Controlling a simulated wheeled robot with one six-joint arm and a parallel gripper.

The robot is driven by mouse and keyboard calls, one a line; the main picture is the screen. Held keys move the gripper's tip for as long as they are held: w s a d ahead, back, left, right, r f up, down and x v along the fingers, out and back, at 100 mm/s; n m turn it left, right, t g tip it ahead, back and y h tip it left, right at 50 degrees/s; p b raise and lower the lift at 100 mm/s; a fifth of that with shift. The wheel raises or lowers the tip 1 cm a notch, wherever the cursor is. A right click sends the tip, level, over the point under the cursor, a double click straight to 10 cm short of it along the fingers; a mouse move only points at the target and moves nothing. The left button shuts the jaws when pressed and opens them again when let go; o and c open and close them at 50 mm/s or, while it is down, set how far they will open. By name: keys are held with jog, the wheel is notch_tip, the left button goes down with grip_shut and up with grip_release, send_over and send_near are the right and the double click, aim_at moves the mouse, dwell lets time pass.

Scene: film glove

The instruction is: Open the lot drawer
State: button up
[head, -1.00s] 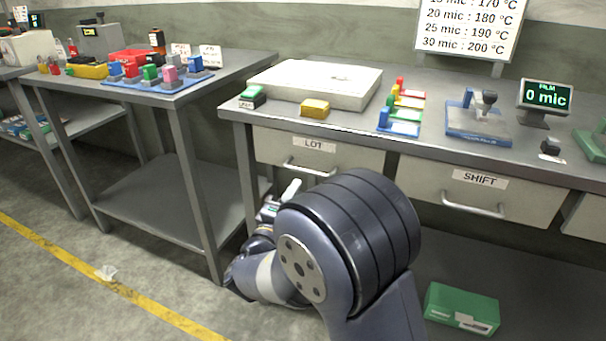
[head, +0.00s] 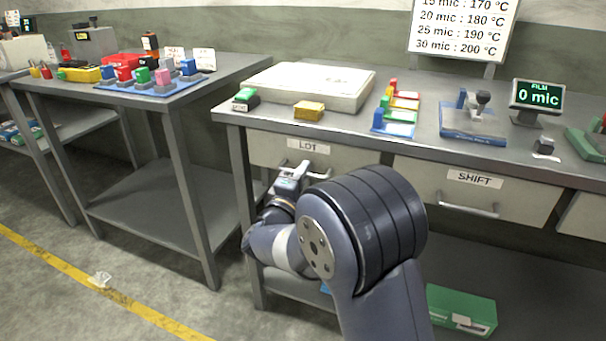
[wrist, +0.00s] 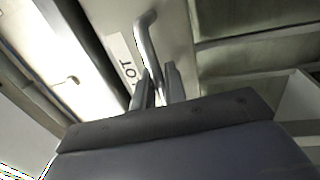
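The lot drawer (head: 345,158) is the left one under the bench and looks closed, with a white LOT label (head: 308,146) on its front. My gripper (head: 294,170) is in front of its left part, at the left end of the drawer's bar handle (head: 318,174). In the wrist view the handle (wrist: 146,38) runs down towards my gripper (wrist: 161,86). The two fingers stand apart, with the handle's near part seen between them. Contact with the handle cannot be made out. My arm hides the lower part of the drawer front in the head view.
The SHIFT drawer (head: 475,190) is closed to the right. A white slab (head: 308,86), a yellow block (head: 309,110) and coloured pieces stand on the bench top above. A green box (head: 461,308) lies on the lower shelf. A side table (head: 150,100) stands left, beyond a gap.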

grip_shut()
jog(key=shift+s, duration=0.1)
